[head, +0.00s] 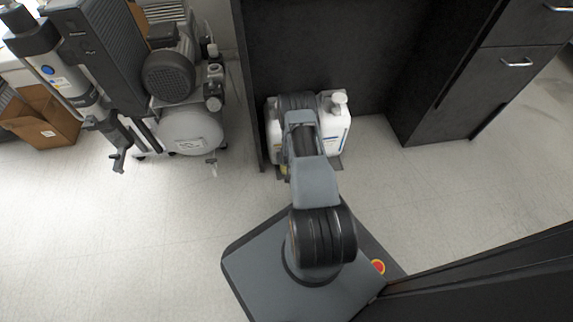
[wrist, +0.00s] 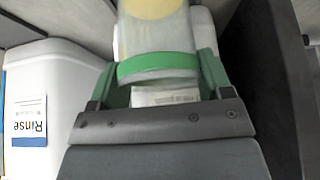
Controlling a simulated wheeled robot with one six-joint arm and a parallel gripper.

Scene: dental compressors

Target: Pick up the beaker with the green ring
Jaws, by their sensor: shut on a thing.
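The beaker with the green ring (wrist: 157,36) is in the middle of the wrist view, with a pale translucent body and something yellow towards the top edge of the picture. Its green ring sits close to my gripper (wrist: 157,72). The green fingers are on both sides of the beaker, shut on it. The beaker's far end is cut off by the frame. In the head view my arm covers the gripper and most or all of the beaker.
A white container with a "Rinse" label (wrist: 28,120) stands close on the left in the wrist view. In the head view white jugs (head: 333,130) stand under the dark counter. A compressor (head: 190,130) is at left, a dark cabinet (head: 480,80) at right. Floor between is clear.

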